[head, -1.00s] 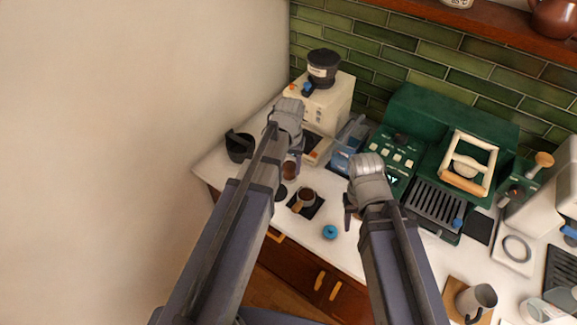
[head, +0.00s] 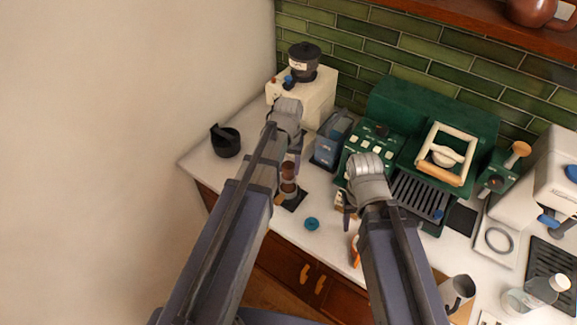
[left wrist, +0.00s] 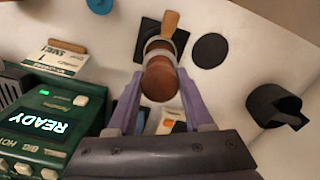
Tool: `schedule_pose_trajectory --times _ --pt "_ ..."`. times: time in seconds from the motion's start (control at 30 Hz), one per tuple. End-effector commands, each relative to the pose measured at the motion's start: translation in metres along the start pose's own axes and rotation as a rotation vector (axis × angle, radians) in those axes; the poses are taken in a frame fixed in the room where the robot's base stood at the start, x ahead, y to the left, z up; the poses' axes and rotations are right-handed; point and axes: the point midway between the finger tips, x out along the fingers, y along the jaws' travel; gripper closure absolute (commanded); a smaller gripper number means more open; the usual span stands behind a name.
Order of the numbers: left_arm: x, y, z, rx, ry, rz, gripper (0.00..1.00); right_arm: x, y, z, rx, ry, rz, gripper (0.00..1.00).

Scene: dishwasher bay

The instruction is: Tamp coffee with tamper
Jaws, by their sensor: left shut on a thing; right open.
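My left gripper (head: 290,165) is shut on the tamper (head: 288,171), which has a rounded brown wooden handle. In the left wrist view the tamper (left wrist: 160,80) sits between the purple fingers (left wrist: 160,98). It is lined up over the portafilter (left wrist: 160,45), whose wooden handle (left wrist: 170,21) points away. Whether the tamper touches the coffee is hidden. The portafilter lies on a square black mat (left wrist: 148,30); in the head view the mat (head: 293,203) shows beside my arm. My right gripper (head: 349,203) is open and empty, in front of the green espresso machine (head: 433,107).
A round black disc (left wrist: 210,50) lies beside the mat. A black knock bin (head: 226,143) stands at the left, with the cream grinder (head: 318,98) behind. A small carton (left wrist: 62,57) stands by the machine.

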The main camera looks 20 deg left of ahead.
Motion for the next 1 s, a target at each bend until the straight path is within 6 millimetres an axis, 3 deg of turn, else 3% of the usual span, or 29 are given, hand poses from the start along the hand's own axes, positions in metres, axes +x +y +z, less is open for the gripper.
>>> schedule_pose_trajectory --times 0.1,0.4,1.0 --pt "0.017 0.000 0.000 0.000 0.000 0.000 1.00 0.017 -0.002 -0.001 -0.003 0.000 0.001 0.50" --pt "0.039 0.000 0.000 0.000 0.000 0.000 1.00 0.039 -0.004 -0.002 -0.008 0.000 0.002 0.50" --pt "0.040 0.000 0.000 0.000 0.000 0.000 1.00 0.040 -0.004 -0.002 -0.008 0.000 0.002 0.50"
